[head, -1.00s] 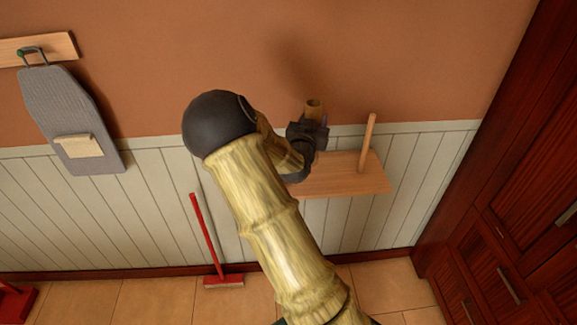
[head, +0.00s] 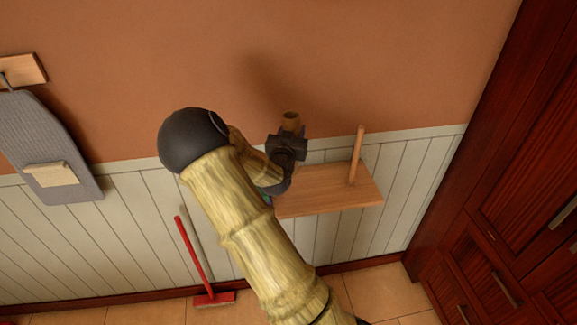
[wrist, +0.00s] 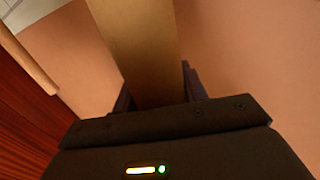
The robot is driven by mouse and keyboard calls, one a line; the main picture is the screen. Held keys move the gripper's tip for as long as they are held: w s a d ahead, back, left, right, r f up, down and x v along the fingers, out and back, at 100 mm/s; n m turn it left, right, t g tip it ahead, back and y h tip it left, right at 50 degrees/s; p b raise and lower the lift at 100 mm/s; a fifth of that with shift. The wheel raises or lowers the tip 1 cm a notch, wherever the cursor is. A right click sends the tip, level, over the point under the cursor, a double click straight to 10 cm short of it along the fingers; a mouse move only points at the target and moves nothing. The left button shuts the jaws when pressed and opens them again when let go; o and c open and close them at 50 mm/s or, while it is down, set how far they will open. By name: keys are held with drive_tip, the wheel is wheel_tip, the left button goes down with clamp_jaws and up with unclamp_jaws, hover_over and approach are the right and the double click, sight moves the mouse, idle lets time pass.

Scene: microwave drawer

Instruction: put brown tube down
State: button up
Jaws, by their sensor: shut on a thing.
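The brown tube (head: 291,120) stands out past my gripper (head: 287,145) in the head view, close above the left part of a small wooden wall shelf (head: 325,195). My gripper is shut on it. In the wrist view the brown tube (wrist: 140,45) runs up from between the dark fingers (wrist: 158,92) to the top edge. The tube's lower end is hidden by my gripper and arm, so I cannot tell whether it touches the shelf.
A thin wooden rod (head: 356,155) stands upright on the shelf's right part. An ironing board (head: 45,140) hangs at the left wall. A red broom (head: 190,245) leans below. Dark red cabinets (head: 490,200) close off the right side. The shelf's middle is bare.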

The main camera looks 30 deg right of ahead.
drive_tip(key=shift+f+p, duration=0.3)
drive_tip(key=shift+f, duration=1.6)
drive_tip(key=shift+w+f+p, duration=0.1)
drive_tip(key=shift+f+p, duration=0.4)
drive_tip(key=shift+f, duration=1.75)
drive_tip(key=o, duration=1)
drive_tip(key=shift+c, duration=0.2)
